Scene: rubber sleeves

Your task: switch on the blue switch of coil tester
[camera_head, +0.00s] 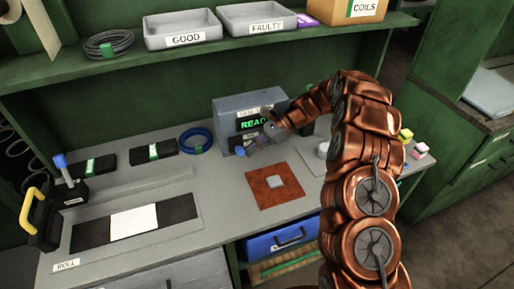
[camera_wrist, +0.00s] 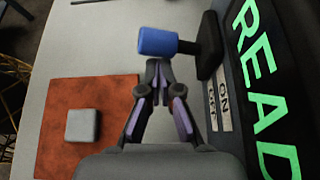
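The coil tester (camera_head: 232,106) is a grey box at the back of the bench, its display showing green letters that begin "READ". Its switch has a blue cylindrical knob (camera_wrist: 157,41) on a dark lever, beside an ON/OFF label (camera_wrist: 223,108) in the wrist view. The blue knob also shows small in the head view (camera_head: 240,151), in front of the tester. My gripper (camera_wrist: 158,68) has its fingertips together, with nothing seen between them. The tips are just below the knob in the wrist view; whether they touch it I cannot tell.
A rust-red mat (camera_head: 258,198) with a small grey block (camera_head: 275,183) lies in front of the tester. A blue cable coil (camera_head: 196,141) lies to the left. A shelf with GOOD (camera_head: 157,45) and FAULTY (camera_head: 290,27) trays hangs above. A blue-topped lever device (camera_head: 69,190) stands at far left.

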